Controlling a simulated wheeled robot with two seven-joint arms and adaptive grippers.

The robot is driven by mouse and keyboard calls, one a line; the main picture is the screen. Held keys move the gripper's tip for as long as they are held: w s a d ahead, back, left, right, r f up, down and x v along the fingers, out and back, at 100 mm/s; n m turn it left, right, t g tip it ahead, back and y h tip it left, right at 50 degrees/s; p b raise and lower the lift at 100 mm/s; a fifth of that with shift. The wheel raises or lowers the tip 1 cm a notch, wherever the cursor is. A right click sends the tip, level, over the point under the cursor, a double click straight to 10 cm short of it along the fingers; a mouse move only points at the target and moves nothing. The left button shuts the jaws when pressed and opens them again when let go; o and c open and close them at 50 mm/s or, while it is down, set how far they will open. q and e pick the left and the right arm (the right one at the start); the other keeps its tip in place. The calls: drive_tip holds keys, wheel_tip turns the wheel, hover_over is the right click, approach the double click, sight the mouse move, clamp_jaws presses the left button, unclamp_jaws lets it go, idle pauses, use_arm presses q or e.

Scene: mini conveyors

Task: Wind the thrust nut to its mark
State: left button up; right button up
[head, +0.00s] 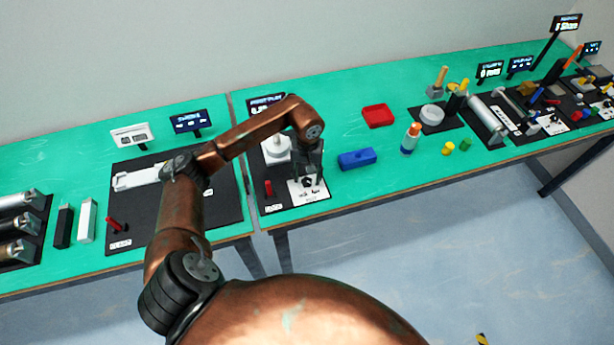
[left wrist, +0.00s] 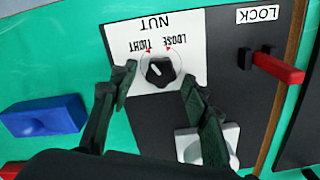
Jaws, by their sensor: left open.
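The thrust nut is a small black knob (left wrist: 160,71) with a white pointer line, on a white plate (left wrist: 190,28) marked NUT, TIGHT and LOOSE. In the left wrist view its lettering is upside down, and the line leans up and left, towards the TIGHT side. Small red marks stand by both words. My left gripper (left wrist: 159,75) is open, with one dark finger on each side of the knob and a visible gap to it. In the head view my left gripper (head: 307,178) hangs over the plate and partly hides the knob. My right gripper is not in view.
A red LOCK lever (left wrist: 278,68) stands beside the plate on the black board (left wrist: 235,95). A white block (left wrist: 205,145) is near one finger. A blue block (head: 357,159) and a red tray (head: 378,115) lie on the green table (head: 335,120). Other stations stand at both sides.

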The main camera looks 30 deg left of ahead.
use_arm(q)
drive_tip(key=c, duration=1.2)
drive_tip(key=shift+o, duration=0.2)
drive_tip(key=shift+a+n, duration=0.1)
drive_tip(key=shift+n, duration=0.2)
